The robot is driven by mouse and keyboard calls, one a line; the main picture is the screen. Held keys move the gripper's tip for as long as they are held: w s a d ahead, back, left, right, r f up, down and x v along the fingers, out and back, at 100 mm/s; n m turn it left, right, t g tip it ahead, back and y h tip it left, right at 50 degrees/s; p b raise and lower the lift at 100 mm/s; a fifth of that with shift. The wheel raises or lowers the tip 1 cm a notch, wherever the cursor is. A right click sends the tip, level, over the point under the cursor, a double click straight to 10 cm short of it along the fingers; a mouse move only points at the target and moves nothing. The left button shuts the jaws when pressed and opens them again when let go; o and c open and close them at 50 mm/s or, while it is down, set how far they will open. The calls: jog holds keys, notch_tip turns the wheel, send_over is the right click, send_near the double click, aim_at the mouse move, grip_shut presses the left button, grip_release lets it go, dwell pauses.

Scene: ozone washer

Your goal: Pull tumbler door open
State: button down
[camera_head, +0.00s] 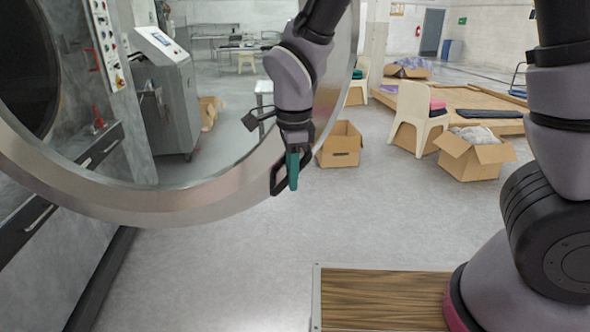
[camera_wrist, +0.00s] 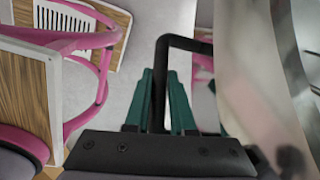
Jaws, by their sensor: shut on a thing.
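The tumbler door is a large round glass pane in a wide silver ring (camera_head: 150,203); it stands swung out, apart from the dark round opening (camera_head: 30,65) of the machine. Its black handle (camera_head: 275,182) is on the right lower rim and shows as a dark bar in the wrist view (camera_wrist: 186,43). My gripper (camera_head: 293,170), with green fingers, is shut on this handle. In the wrist view my gripper (camera_wrist: 160,100) has one finger on each side of the bar, and the silver door rim (camera_wrist: 240,60) runs along the right. My arm hides part of the rim.
The machine's grey front with dark drawers (camera_head: 100,150) is at left. A grey control cabinet (camera_head: 172,100) shows through the glass. Cardboard boxes (camera_head: 340,146) (camera_head: 475,153) and a cream chair (camera_head: 418,118) stand farther back. The grey floor between is clear.

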jog(key=shift+s, duration=0.65)
jog(key=c, duration=0.8)
grip_release()
jog(key=shift+o, duration=0.2)
notch_tip(320, 180, up, 11)
jog(key=s, duration=0.1)
jog(key=shift+d, duration=0.2)
jog(key=shift+s+f, duration=0.1)
